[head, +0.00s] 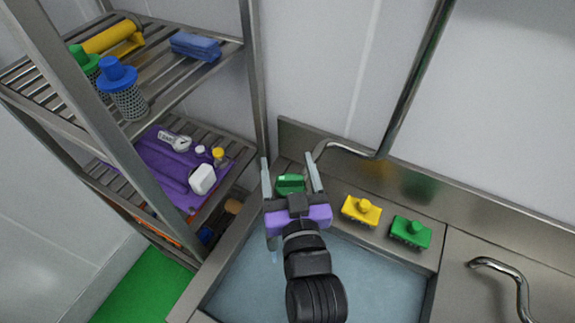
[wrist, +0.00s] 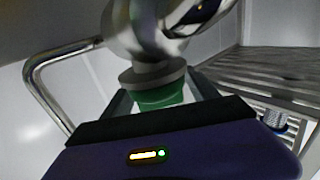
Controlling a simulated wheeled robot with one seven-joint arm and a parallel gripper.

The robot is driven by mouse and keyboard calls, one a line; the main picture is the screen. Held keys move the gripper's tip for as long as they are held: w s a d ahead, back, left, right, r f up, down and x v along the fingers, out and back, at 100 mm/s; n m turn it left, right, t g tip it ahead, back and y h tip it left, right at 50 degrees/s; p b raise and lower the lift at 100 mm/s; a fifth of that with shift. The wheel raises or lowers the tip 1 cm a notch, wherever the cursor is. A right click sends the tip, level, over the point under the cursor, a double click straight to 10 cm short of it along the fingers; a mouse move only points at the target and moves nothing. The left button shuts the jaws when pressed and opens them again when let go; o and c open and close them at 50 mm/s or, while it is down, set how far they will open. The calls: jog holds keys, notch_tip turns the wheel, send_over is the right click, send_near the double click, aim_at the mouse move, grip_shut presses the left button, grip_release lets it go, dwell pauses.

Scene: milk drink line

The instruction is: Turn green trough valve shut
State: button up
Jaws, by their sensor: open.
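The green trough valve handle (head: 290,183) is at the back left corner of the steel trough. My gripper (head: 290,160) reaches over the trough with its two fingers spread, one on each side of the green handle. In the wrist view the green handle (wrist: 160,97) shows just beyond the gripper body, under a rounded metal valve body (wrist: 150,50). I cannot tell whether either finger touches the handle. The lower part of the valve is hidden by my gripper in the head view.
Blue-grey water (head: 380,270) fills the trough. A yellow block (head: 361,210) and a green block (head: 410,231) sit on its back ledge. A bent steel pipe (head: 345,148) rises close behind the gripper. A shelf rack (head: 255,90) stands on the left, a faucet (head: 500,268) on the right.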

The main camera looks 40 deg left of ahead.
aim_at(290, 179)
jog(key=shift+s+d+f+b, duration=0.15)
jog(key=shift+s+d+b, duration=0.2)
jog(key=shift+d, duration=0.1)
jog(key=b+v, duration=0.1)
jog(key=v, duration=0.4)
jog(key=shift+b, duration=0.4)
jog(key=shift+v, duration=0.8)
jog(key=shift+s+d+r+m+g+h+b, duration=0.65)
jog(key=shift+s+r+h+b, duration=0.4)
jog(key=shift+r+h+b, duration=0.85)
jog(key=shift+h, duration=0.5)
jog(key=shift+p+x, duration=0.65)
jog(key=shift+x, duration=3.15)
jog(key=shift+s+a+r, duration=0.1)
jog(key=shift+a, duration=0.05)
